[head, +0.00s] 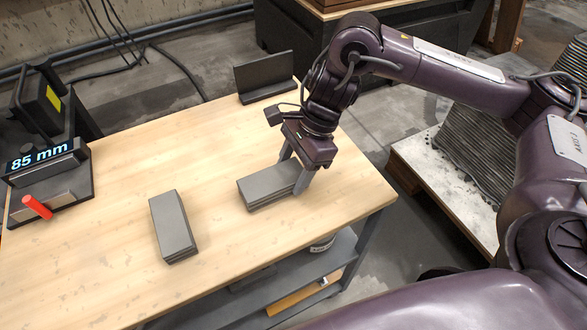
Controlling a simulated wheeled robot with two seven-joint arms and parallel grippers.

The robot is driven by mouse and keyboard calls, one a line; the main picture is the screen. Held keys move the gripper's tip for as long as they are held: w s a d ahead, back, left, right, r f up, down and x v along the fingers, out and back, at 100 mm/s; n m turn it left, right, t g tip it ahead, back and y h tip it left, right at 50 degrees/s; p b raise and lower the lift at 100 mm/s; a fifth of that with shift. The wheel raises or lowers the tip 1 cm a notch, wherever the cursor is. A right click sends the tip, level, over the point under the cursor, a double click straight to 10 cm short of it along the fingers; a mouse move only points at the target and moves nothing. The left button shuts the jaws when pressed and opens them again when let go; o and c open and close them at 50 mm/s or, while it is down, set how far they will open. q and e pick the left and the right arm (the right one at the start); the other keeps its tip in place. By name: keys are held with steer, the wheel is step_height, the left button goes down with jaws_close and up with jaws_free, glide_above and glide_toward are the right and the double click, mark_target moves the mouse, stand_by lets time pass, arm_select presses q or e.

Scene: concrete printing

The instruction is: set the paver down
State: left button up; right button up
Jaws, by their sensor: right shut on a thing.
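A grey layered paver (264,187) is at the right part of the wooden table (110,260), low over or on the top; I cannot tell whether it touches the wood. My right gripper (295,171) reaches down over its right end, shut on it with one finger on the near side and one on the far side. The paver looks level. A second grey layered block (172,226) lies flat on the table to the left, apart from the held one. My left gripper is not in view.
A gauge reading 85 mm (45,158) with a red handle (37,207) stands at the table's left edge. A dark upright plate (264,77) stands at the back edge. The table between the two grey pieces is clear. A ridged grey printed form (470,140) stands beyond at right.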

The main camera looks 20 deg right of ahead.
steer(key=o, duration=1.4)
steer(key=shift+d+r, duration=0.15)
steer(key=shift+r, duration=0.3)
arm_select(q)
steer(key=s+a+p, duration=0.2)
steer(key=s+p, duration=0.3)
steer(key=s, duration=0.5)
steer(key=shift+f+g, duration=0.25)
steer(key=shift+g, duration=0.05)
arm_select(e)
steer(key=v, duration=1.1)
